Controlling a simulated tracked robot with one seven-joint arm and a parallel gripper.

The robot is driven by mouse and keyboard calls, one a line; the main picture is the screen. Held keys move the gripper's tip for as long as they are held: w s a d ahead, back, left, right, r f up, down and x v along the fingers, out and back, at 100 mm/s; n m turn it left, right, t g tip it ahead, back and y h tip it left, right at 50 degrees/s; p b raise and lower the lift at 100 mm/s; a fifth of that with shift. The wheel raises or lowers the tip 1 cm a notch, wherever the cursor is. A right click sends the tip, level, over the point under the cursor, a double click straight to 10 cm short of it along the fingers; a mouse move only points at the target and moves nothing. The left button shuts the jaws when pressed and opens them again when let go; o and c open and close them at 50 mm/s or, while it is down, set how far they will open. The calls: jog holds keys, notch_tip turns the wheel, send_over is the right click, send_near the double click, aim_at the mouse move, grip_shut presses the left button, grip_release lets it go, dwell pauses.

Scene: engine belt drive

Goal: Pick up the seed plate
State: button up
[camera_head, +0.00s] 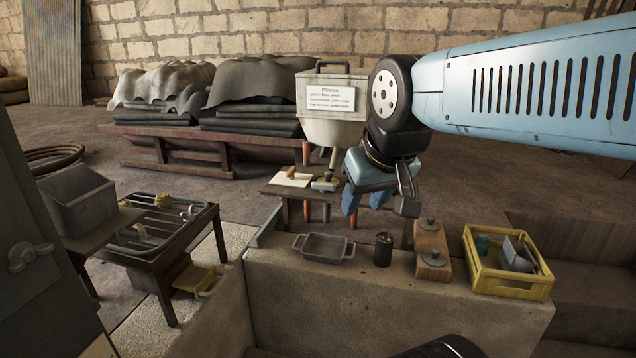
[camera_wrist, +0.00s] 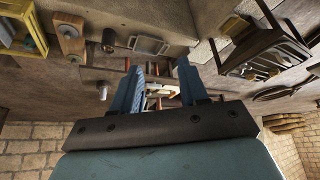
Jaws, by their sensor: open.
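No part is marked as the seed plate. Two round grey discs with knobs, the far one (camera_head: 429,224) and the near one (camera_head: 434,258), lie on a wooden block (camera_head: 430,240) on the ledge. The block also shows in the wrist view (camera_wrist: 70,36). I cannot tell which disc is the seed plate. My gripper (camera_head: 366,199) is open, fingers pointing down, left of and above the block. In the wrist view my gripper (camera_wrist: 161,88) has nothing visibly held between its fingers.
A shallow metal tray (camera_head: 323,248), a dark can (camera_head: 383,250) and a yellow crate (camera_head: 508,262) share the ledge (camera_head: 350,310) with the block. A hopper (camera_head: 333,105) with a sign stands behind my gripper.

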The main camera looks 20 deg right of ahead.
jog(key=shift+o, duration=0.2)
jog(key=shift+o, duration=0.7)
jog(key=shift+w, duration=0.1)
jog(key=shift+o, duration=0.5)
jog(key=w+f+m+t, duration=0.1)
jog(key=w+f+t, duration=0.2)
jog(key=w, duration=1.5)
jog(key=shift+w+d+t, duration=0.3)
jog(key=shift+w+d, duration=0.05)
jog(key=shift+w, duration=0.05)
jog(key=m+t+h, duration=0.2)
jog(key=t+h, duration=0.2)
send_near(329, 174)
jog(key=x, duration=0.5)
jog(key=shift+w+a+r, duration=0.1)
jog(key=shift+a+r, duration=0.05)
jog(key=shift+a, duration=0.1)
jog(key=shift+x, duration=2.55)
jog(key=shift+d, duration=0.2)
jog(key=shift+c, duration=0.2)
